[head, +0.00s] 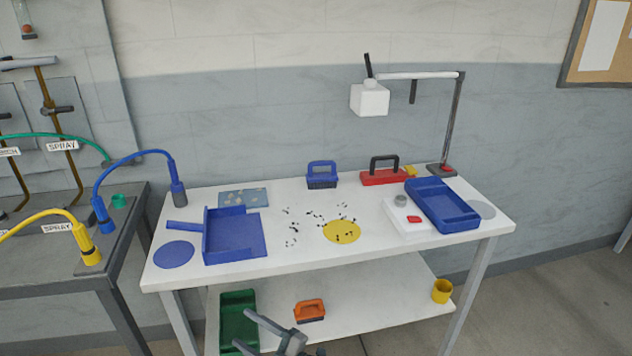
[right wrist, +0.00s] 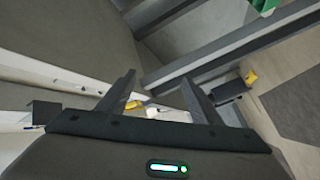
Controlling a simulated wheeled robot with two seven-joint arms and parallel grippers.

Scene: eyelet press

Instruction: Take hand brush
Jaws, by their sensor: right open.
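A blue block-shaped brush (head: 321,182) with a loop handle and dark underside stands at the back of the white table (head: 290,262). A similar orange brush (head: 310,312) with a dark base sits on the lower shelf. A blue dustpan (head: 238,240) lies at the table's left, its handle pointing left. My right gripper (head: 243,331) is open and empty at the bottom of the head view, in front of the green tray and left of the orange brush. Its open fingers also show in the right wrist view (right wrist: 158,77). My left gripper is out of view.
Small dark bits lie around a yellow disc (head: 342,231). A red box with black handle (head: 384,175), a blue tray (head: 442,205) and a lamp (head: 370,99) stand at the right. The shelf holds a green tray (head: 238,305) and yellow cup (head: 442,291).

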